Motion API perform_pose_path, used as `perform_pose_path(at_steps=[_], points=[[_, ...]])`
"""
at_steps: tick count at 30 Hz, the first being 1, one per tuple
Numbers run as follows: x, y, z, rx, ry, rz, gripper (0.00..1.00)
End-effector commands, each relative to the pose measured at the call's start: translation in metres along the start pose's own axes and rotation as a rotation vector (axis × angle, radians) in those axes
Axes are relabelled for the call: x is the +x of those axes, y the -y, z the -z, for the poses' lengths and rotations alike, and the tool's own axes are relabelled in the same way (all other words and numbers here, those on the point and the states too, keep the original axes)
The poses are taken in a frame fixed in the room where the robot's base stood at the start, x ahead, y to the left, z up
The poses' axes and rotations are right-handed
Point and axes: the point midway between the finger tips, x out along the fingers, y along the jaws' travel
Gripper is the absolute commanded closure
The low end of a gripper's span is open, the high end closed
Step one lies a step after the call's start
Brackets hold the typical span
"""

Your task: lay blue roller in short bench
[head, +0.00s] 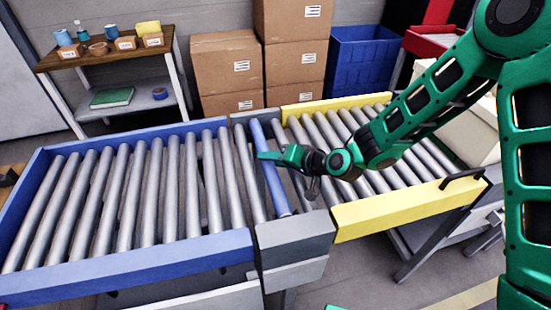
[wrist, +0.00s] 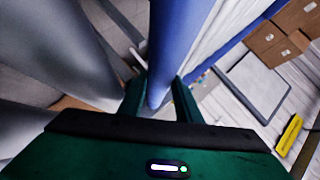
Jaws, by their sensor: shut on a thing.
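The blue roller (head: 271,175) lies lengthwise across the short grey bench (head: 295,232), between the bench's near and far grey side plates. One grey roller is beside it on the left, and there is a dark gap on its right. My gripper (head: 263,156) reaches in from the right and is shut on the blue roller near its middle. In the wrist view the blue roller (wrist: 170,50) runs between my two green fingers (wrist: 158,100). I cannot tell whether its ends rest in the bench's side plates.
A blue-framed roller conveyor (head: 150,258) joins the bench on the left, and a yellow-framed one (head: 392,208) on the right. Stacked cardboard boxes (head: 225,65), a blue crate (head: 355,65) and a wooden shelf table (head: 60,57) stand behind. A black handle (head: 462,180) sticks up at the yellow conveyor's right end.

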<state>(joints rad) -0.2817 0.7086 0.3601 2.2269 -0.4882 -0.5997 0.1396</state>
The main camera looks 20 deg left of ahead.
Motion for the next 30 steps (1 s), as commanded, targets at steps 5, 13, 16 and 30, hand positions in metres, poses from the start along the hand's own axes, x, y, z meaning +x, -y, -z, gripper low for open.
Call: perform_pose_path(at_steps=[5,13,16,30], points=[[-0.004,-0.022,-0.003,0.005,0.007,-0.038,0.67],[-0.007,-0.023,-0.003,0.007,0.009,-0.04,0.51],[-0.017,-0.022,-0.003,0.008,0.009,-0.038,0.51],[-0.096,-0.011,0.0,0.006,0.003,-0.018,0.47]])
